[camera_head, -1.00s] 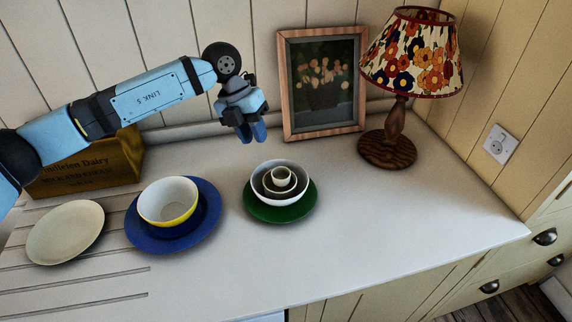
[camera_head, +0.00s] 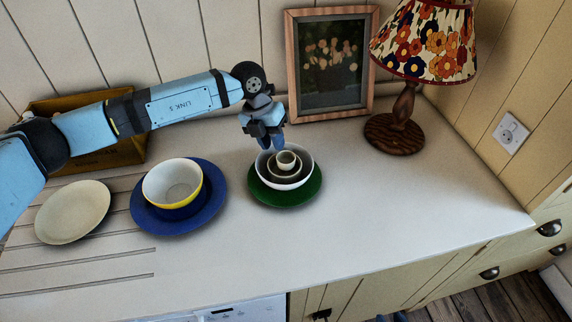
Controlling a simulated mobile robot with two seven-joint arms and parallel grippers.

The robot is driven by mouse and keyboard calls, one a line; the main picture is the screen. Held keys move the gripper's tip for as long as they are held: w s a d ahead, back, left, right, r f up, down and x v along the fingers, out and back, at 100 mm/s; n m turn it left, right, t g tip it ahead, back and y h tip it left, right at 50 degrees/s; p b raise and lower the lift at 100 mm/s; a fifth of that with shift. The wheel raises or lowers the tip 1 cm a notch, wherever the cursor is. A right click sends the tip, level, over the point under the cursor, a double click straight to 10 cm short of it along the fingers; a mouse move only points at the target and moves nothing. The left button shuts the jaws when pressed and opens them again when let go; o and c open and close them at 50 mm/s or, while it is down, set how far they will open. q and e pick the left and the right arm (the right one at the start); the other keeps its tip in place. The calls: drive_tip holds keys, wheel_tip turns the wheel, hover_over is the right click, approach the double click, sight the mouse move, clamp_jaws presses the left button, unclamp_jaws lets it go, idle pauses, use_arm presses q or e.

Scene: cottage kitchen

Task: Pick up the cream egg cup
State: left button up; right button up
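The small cream egg cup (camera_head: 286,159) stands upright in the middle of a stack of nested bowls. A grey-brown bowl (camera_head: 272,173) is around it, inside a larger white bowl (camera_head: 287,186) on a green plate (camera_head: 263,194). My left gripper (camera_head: 271,144) points down just behind and left of the egg cup, over the back rim of the white bowl. Its two blue fingertips look slightly apart, with nothing between them. The egg cup's lower part is hidden in the bowls. My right gripper is not in view.
A yellow-and-white bowl (camera_head: 172,183) stands on blue dishes (camera_head: 211,210) to the left, beside a cream plate (camera_head: 73,211). A wooden crate (camera_head: 128,150), framed picture (camera_head: 331,65) and lamp (camera_head: 403,105) stand at the back. The counter (camera_head: 400,200) is clear to the right.

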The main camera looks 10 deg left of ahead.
sight(278, 155)
use_arm(q)
drive_tip(key=x, duration=0.4)
drive_tip(key=shift+d+p, duration=0.1)
drive_tip(key=shift+p, duration=0.25)
clamp_jaws()
drive_tip(key=shift+r, duration=0.1)
wheel_tip(278, 155, up, 20)
drive_tip(key=b, duration=0.2)
